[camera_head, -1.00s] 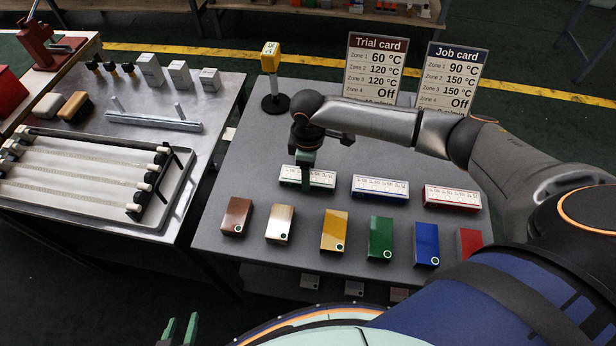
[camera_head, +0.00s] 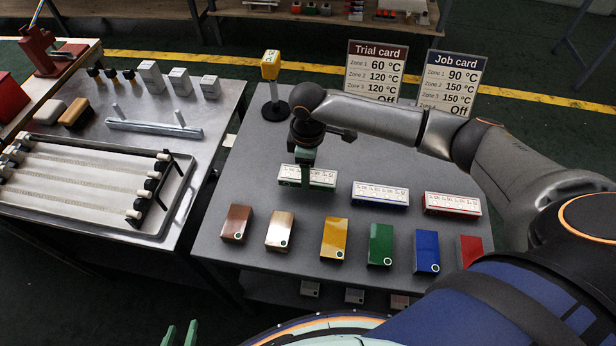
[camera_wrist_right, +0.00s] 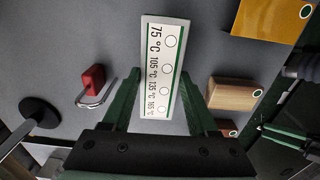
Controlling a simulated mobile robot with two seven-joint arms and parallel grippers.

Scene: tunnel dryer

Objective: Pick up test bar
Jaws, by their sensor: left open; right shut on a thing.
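A white test bar with a green edge (camera_head: 322,177) is at the far left of a row of three similar bars on the grey table. It bears printed temperatures and circles, which show in the wrist view (camera_wrist_right: 160,60). My right gripper (camera_head: 306,172) points down over it, and its green fingers (camera_wrist_right: 160,82) are shut on the bar's long sides. A blue-edged bar (camera_head: 380,194) and a red-edged bar (camera_head: 452,204) lie to its right. My left gripper (camera_head: 180,335) is open and empty at the bottom edge, well away from the bars.
A row of coloured blocks, including a yellow one (camera_head: 335,238), lies in front of the bars. A yellow-topped stand (camera_head: 271,65) and two cards, Trial card (camera_head: 375,70) and Job card (camera_head: 450,80), stand behind. A steel table (camera_head: 205,110) with a roller tray is left.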

